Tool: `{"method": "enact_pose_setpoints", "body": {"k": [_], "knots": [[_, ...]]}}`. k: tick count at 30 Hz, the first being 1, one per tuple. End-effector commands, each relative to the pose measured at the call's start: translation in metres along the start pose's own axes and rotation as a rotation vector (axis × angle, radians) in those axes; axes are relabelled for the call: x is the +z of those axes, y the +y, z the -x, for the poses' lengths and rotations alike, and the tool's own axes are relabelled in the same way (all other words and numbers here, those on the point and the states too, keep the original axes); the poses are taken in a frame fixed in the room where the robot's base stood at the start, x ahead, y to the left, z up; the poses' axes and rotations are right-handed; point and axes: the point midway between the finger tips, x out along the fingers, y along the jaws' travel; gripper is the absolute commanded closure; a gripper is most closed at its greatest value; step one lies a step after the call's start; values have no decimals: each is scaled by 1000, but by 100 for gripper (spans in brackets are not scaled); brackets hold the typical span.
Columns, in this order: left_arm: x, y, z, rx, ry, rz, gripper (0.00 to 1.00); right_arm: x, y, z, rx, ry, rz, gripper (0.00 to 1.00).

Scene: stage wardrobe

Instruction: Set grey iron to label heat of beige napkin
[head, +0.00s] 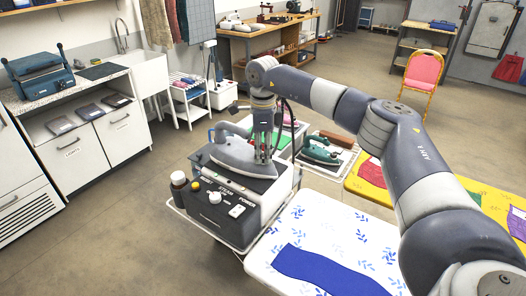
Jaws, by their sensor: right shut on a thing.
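The grey iron (236,157) lies on the dark top of a steam station (240,200), with its blue-grey handle up. My right gripper (264,158) reaches down from above at the right part of this iron, fingers pointing down. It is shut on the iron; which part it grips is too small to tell. The station's front has a yellow button, a white knob (215,198) and a power switch (237,211); its lettering is partly legible. I cannot make out a beige napkin or a label. My left gripper is not in view.
A white ironing board (300,222) with blue leaf print bears a blue cloth (325,272). Behind stands a teal iron (320,152). A yellow board (372,190) lies right, partly behind my right arm. A dark bottle (179,190) stands left of the station. The floor at left is clear.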

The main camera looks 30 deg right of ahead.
Motion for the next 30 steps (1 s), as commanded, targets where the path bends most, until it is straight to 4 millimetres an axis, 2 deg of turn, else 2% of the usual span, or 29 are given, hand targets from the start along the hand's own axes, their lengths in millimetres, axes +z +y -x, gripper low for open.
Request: {"method": "enact_pose_setpoints", "body": {"k": [21,30], "knots": [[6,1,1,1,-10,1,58,1,0,1,0,-3,-623,100],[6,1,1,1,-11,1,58,1,-1,2,0,-4,-833,100]]}}
